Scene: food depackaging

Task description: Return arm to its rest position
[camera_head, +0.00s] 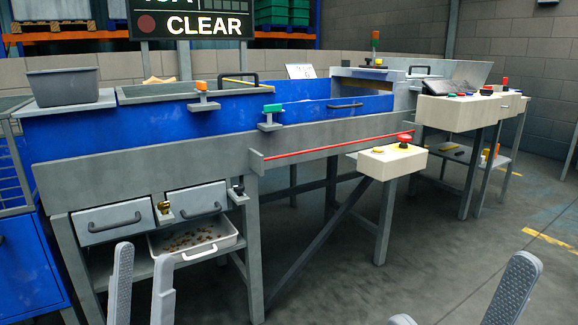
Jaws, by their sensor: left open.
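My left gripper (143,256) shows at the bottom left, its two grey fingers pointing up with a gap between them. It is open and nothing shows between the fingers. It appears in front of the blue and grey machine (110,140), just below the white tray (225,240) in the picture. My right gripper (464,287) is at the bottom right, with one long grey finger and only the tip of the other in view. These fingers stand wide apart with bare floor between them. The rest of both arms is out of view.
A grey bin (62,86) stands on the machine's left end. A red emergency button (404,138) sits on a cream box (392,162). A control desk (457,108) stands at right. A sign (190,22) reads CLEAR. The floor (400,275) at centre right is clear.

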